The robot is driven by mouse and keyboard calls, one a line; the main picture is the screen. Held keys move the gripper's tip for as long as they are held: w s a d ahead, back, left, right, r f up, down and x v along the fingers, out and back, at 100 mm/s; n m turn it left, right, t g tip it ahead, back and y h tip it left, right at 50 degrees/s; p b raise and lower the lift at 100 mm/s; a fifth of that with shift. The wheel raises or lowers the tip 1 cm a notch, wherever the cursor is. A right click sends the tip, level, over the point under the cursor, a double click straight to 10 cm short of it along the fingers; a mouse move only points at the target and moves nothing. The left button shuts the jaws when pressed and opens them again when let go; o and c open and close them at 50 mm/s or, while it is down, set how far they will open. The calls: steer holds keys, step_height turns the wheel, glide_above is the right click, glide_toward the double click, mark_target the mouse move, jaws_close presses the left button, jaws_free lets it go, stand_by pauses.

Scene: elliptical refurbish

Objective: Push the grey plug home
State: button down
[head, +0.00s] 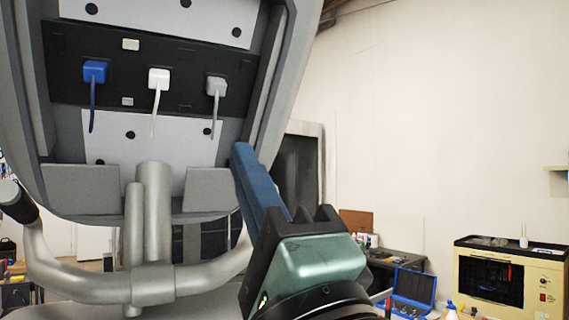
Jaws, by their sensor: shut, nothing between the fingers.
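The grey plug (216,86) is at the right of a row of three plugs on the black strip (185,72) of the elliptical's console back, its cable hanging down. Whether it is fully seated cannot be told from here. A white plug (158,78) is in the middle and a blue plug (94,71) at the left, each with a hanging cable. My gripper (240,150) is shut and empty, with its blue fingers pointing up and left. Its tips are below and to the right of the grey plug in the picture, apart from it.
The console's raised grey side wall (272,75) stands to the right of the plugs. Handlebars (120,285) and a central post lie below. A cream machine (510,280) and an open blue toolbox (410,288) stand at the right. The air beside the console is clear.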

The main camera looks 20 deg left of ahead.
steer(key=shift+s+d+f, duration=0.25)
steer(key=shift+s+d, duration=0.4)
steer(key=shift+s, duration=0.1)
